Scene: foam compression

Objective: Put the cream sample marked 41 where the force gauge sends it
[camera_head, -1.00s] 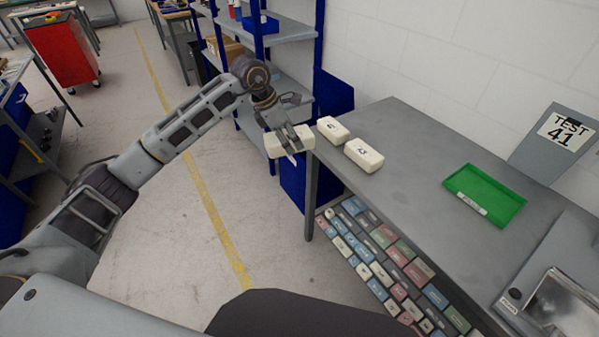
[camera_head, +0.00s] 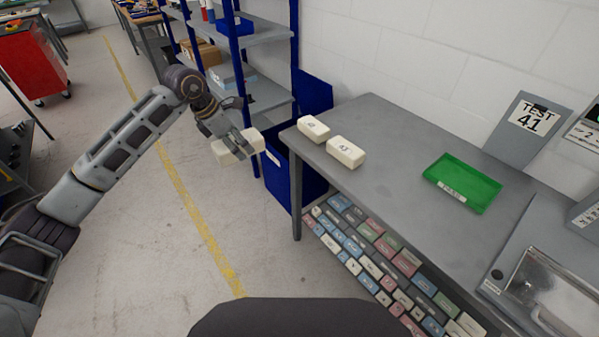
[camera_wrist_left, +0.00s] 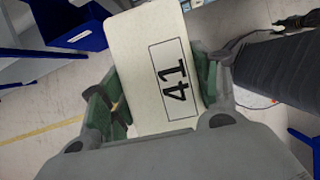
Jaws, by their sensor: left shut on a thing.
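The cream sample marked 41 (camera_head: 246,147) is a pale block held in my left gripper (camera_head: 233,146), off the left end of the table and above the floor. In the left wrist view the sample (camera_wrist_left: 145,55) shows its boxed "41" between the green-padded fingers of the left gripper (camera_wrist_left: 155,100). A sign reading "TEST 41" (camera_head: 532,118) stands at the back of the table. The force gauge (camera_head: 588,135) is partly visible at the right edge; its reading is not legible. My right gripper is not in view.
Two other cream blocks, one (camera_head: 313,129) at the left end and one marked 43 (camera_head: 346,151), lie on the grey table (camera_head: 400,150). A labelled green tray (camera_head: 462,172) lies further right. A blue bin (camera_head: 290,170) is beside the table, before shelves (camera_head: 262,95). Many coloured samples fill the shelf below.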

